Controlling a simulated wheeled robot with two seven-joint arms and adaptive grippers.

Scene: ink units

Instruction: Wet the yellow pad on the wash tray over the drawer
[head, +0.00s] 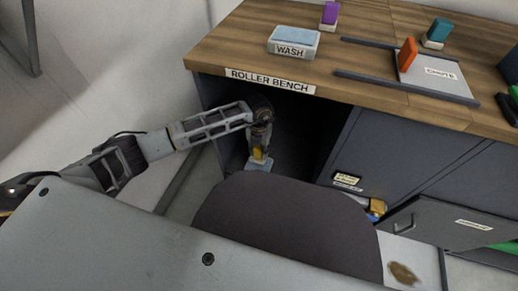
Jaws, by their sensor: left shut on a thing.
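My left gripper (259,142) reaches in from the left, in front of the dark open bay under the bench top. It points down and is shut on the yellow pad (258,154). Only a little yellow shows between the fingers, with a pale blue-grey part (259,165) below it. The wash tray (292,52), a small white box with a pale blue top and a WASH label, stands on the bench top above and to the right of the gripper. A grey front (452,221) with a white label, perhaps the drawer's, stands out at lower right. My right gripper is not in view.
The wooden bench top (235,50) carries a purple block (330,14), a teal block (437,32), and an orange block (407,54) by a white labelled plate (440,80) between dark rails. A blue and yellow thing (377,207) shows beside the grey cabinet.

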